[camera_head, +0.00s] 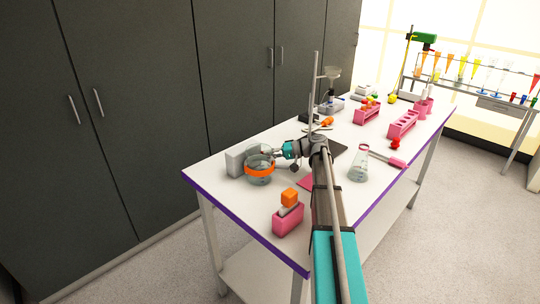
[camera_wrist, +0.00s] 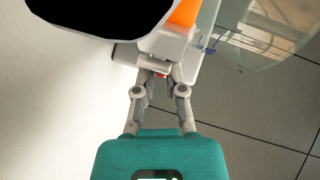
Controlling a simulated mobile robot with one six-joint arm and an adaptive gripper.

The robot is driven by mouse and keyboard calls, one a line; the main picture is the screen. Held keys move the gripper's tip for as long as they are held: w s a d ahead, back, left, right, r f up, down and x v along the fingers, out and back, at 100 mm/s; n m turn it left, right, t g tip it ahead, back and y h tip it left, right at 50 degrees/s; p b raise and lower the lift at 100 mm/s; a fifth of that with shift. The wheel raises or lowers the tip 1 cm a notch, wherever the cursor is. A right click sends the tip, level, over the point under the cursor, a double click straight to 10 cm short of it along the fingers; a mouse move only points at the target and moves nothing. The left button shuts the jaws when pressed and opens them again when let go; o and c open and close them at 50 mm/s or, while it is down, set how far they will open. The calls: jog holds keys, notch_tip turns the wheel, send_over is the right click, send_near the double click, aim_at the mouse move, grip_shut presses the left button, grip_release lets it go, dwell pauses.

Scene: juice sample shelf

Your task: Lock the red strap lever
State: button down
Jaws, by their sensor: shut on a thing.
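A round glass vessel (camera_head: 259,160) with an orange band (camera_head: 259,174) around it stands near the table's left end. In the wrist view, the glass (camera_wrist: 265,28) is at the upper right, with an orange part (camera_wrist: 185,12) beside a pale grey block (camera_wrist: 165,44). My gripper (camera_head: 279,154) reaches the vessel's right side. In the wrist view, my gripper (camera_wrist: 160,80) has its fingers closed in at the block, around a small red piece, the red strap lever (camera_wrist: 160,75). The fingers hide most of the lever, so its angle cannot be told.
A pink holder (camera_head: 288,220) with an orange-topped item is in front. A conical flask (camera_head: 359,165) stands right of my arm. Pink racks (camera_head: 403,124) and other labware fill the far end of the white table.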

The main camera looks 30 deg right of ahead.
jog(key=shift+a+n+g+y, duration=0.1)
jog(key=shift+n+g+y, duration=0.2)
jog(key=shift+n+g, duration=0.15)
jog(key=c, duration=0.7)
grip_release()
jog(key=shift+s+m+t, duration=0.1)
jog(key=shift+m+t, duration=0.35)
